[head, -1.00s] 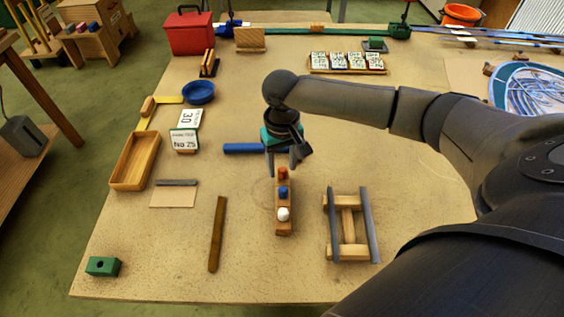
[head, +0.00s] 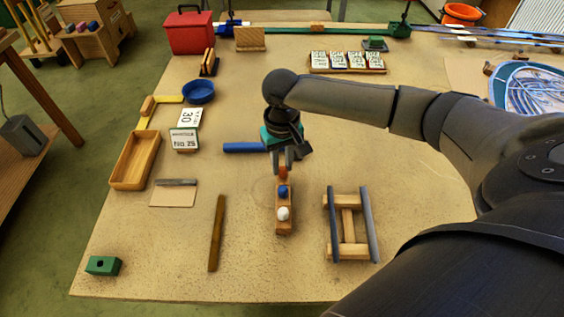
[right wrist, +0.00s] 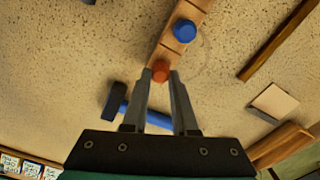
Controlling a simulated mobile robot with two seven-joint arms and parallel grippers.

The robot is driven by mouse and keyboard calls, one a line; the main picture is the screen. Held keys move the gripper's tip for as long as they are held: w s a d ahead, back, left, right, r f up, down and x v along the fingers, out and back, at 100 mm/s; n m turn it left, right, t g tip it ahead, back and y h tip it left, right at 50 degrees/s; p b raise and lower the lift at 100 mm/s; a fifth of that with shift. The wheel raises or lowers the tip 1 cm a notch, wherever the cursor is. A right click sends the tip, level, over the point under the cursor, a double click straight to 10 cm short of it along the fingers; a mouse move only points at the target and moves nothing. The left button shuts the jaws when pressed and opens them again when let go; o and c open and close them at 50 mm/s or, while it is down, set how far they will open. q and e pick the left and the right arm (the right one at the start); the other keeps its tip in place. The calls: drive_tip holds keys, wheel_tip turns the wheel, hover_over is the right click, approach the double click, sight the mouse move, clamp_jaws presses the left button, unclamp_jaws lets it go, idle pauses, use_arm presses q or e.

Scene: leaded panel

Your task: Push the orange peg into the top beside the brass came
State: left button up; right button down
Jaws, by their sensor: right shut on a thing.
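The orange peg (head: 283,172) stands at the far end of a wooden peg block (head: 279,228), behind a blue peg (head: 283,191) and a white peg (head: 283,213). My right gripper (head: 283,163) is shut on the orange peg, which still sits at the block. In the right wrist view the orange peg (right wrist: 160,71) shows between the two fingertips, with the blue peg (right wrist: 184,31) beyond. A long brass-brown strip (head: 216,233), seemingly the brass came, lies on the bench top (head: 165,275) left of the block. No hole beside it can be made out. My left gripper is out of view.
A wooden frame with grey bars (head: 348,228) stands right of the block. A card with a grey strip (head: 174,193), a wooden tray (head: 134,160) and a green block (head: 103,265) are at left. Bench around the brass strip is clear.

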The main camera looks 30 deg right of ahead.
sight(282, 167)
drive_tip(key=shift+r+p, duration=0.85)
drive_tip(key=shift+p, duration=0.55)
idle(1.6)
drive_tip(key=shift+r+p, duration=1.7)
drive_tip(key=shift+p, duration=0.85)
drive_tip(key=c, duration=1.2)
unclamp_jaws()
clamp_jaws()
